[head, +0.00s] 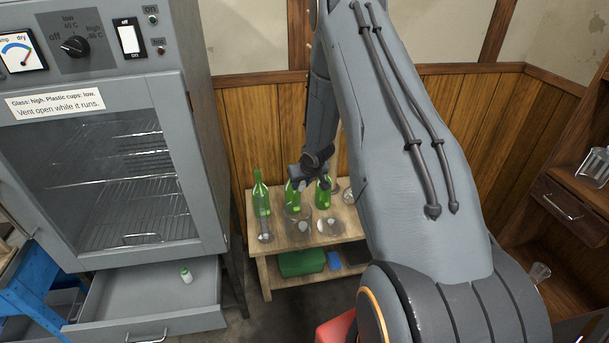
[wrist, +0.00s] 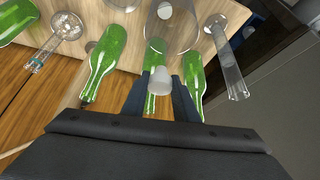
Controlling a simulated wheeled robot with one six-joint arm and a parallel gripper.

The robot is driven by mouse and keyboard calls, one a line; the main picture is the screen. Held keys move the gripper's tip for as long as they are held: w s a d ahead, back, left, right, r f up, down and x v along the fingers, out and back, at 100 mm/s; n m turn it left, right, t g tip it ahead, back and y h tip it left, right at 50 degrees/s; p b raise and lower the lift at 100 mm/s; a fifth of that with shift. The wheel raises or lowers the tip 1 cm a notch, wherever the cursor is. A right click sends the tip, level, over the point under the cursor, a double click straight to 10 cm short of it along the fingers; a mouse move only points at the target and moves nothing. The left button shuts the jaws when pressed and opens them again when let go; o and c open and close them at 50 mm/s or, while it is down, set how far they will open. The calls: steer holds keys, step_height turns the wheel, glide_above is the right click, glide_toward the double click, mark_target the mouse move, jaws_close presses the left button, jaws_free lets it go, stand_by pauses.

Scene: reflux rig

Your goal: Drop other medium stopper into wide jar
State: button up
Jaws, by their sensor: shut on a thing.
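My gripper (wrist: 163,95) is shut on a pale, translucent stopper (wrist: 162,78), held between the two dark finger tips in the wrist view. In the head view my gripper (head: 318,178) hangs above the table among the green bottles, and the held stopper is too small to make out. The jar (head: 298,226) appears at the table's front middle.
Green bottles (head: 261,196) stand on the small wooden table (head: 262,262), close around my gripper. Clear glassware stands at either side of the jar, including a narrow-necked piece (wrist: 228,62). A drying oven (head: 110,190) with an open drawer (head: 150,305) is on the left.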

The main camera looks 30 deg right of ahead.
steer(key=shift+d+r, duration=0.2)
steer(key=shift+w+f, duration=0.1)
steer(key=shift+f, duration=0.2)
step_height(320, 180, down, 6)
steer(key=b, duration=0.7)
steer(key=shift+r, duration=0.2)
steer(key=o, duration=1.1)
steer(key=shift+c, duration=0.2)
steer(key=v, duration=0.8)
